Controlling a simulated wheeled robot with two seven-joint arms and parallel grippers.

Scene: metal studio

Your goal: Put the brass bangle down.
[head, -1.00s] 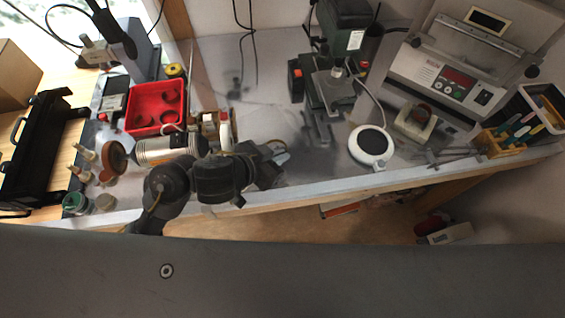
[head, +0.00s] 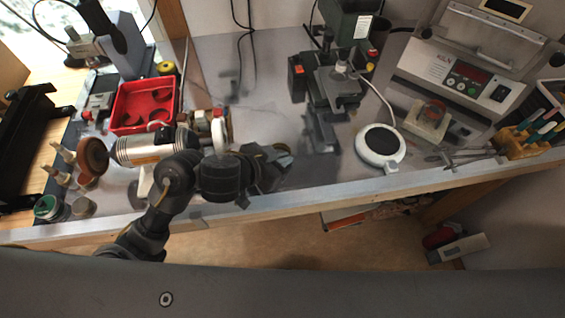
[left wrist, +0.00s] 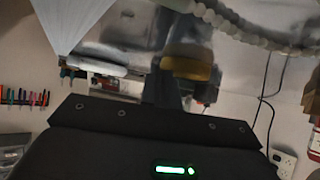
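The brass bangle shows as a yellow-brown curved band in the left wrist view (left wrist: 188,66), at the dark finger of my left gripper. My left gripper (head: 277,162) is over the front part of the grey bench (head: 330,182) in the head view, reaching in from the left. It appears shut on the bangle, though the fingertips are small and dark there. The bangle is hardly visible in the head view, and its gap above the bench cannot be told. My right gripper is not in view.
A red tray (head: 145,106) and a silver motor with a brown wheel (head: 92,155) stand left of my gripper. A round white-rimmed pad (head: 380,146) lies to the right. A dark bench machine (head: 335,85) stands behind. Bare bench lies between gripper and pad.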

